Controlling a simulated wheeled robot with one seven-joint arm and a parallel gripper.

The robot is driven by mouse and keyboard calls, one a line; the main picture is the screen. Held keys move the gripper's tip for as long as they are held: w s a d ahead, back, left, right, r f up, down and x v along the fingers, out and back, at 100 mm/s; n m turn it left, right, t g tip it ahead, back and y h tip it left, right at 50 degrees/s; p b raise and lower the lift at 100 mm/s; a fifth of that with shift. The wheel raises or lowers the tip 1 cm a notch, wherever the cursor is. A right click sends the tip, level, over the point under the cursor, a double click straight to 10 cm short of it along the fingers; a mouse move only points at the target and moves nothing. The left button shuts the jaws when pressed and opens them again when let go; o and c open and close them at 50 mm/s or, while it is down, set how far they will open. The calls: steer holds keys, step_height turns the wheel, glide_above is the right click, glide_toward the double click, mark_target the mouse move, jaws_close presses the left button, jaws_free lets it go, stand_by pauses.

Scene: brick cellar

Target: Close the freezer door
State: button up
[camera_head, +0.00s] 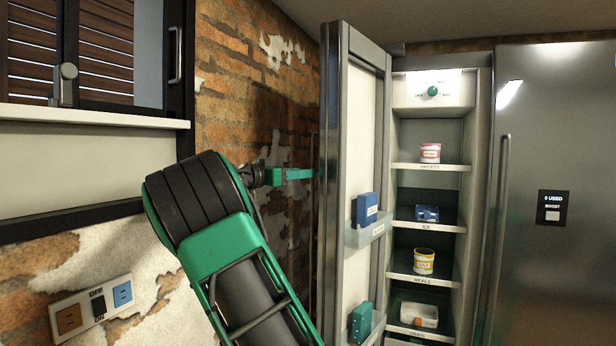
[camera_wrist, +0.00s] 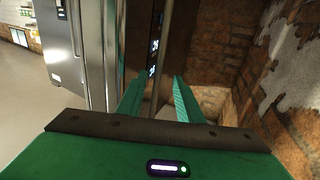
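The freezer door (camera_head: 333,150) stands wide open, seen nearly edge-on in the head view, its shelved inner side facing right. The lit freezer compartment (camera_head: 478,150) is open beside it. My gripper (camera_head: 306,174) is at the left, outer side of the door, at mid height. In the wrist view my gripper (camera_wrist: 158,82) has its two green fingers spread apart, nothing clamped. A thin upright bar, seemingly the door handle (camera_wrist: 164,60), shows between the fingers in front of the dark door face. I cannot tell whether they touch it.
A brick wall (camera_head: 235,90) stands close on the left, with a shuttered window (camera_head: 105,45) and a switch plate (camera_head: 95,308). A closed steel door (camera_head: 575,120) is at the right. Tubs and boxes sit on the freezer shelves; a blue box (camera_head: 367,209) sits in a door bin.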

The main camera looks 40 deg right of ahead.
steer(key=shift+s+d, duration=0.2)
steer(key=shift+d, duration=2.3)
jaws_close()
